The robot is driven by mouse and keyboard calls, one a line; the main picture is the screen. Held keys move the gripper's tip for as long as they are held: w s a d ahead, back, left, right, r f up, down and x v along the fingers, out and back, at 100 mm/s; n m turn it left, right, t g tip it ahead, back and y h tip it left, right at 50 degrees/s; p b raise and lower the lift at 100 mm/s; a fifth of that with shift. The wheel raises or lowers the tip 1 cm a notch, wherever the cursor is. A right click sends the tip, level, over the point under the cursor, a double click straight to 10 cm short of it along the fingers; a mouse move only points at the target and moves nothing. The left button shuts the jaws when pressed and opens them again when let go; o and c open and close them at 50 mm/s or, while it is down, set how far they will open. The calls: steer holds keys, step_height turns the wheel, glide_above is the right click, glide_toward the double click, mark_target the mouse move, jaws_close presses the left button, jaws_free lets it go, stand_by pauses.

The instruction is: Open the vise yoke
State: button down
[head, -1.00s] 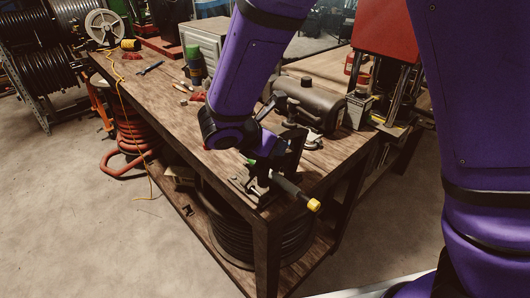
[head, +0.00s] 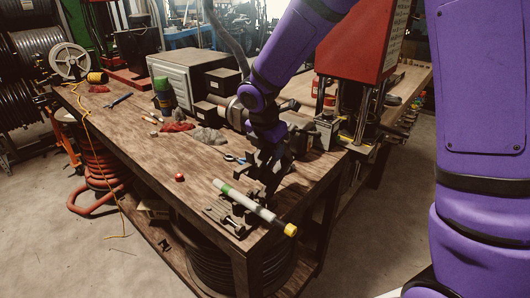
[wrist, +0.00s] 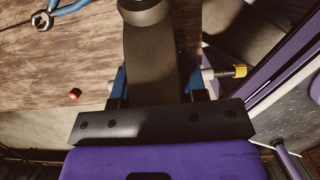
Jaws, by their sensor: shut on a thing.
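The vise is dark metal at the near corner of the workbench. The yoke's exact angle is unclear in the head view.
A small red ball-like thing (head: 179,177) and a blue-handled wrench (head: 234,158) lie on the wooden bench (head: 150,165). A grey box (head: 190,76), a green-topped can (head: 162,95) and a red press (head: 362,38) stand farther back.

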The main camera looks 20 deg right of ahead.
steer(key=shift+w+d+y, duration=0.3)
steer(key=shift+d, duration=0.1)
steer(key=shift+f, duration=0.1)
steer(key=c, duration=0.7)
jaws_free()
steer(key=v, duration=1)
steer(key=shift+w+r, duration=0.15)
steer(key=shift+r, duration=0.25)
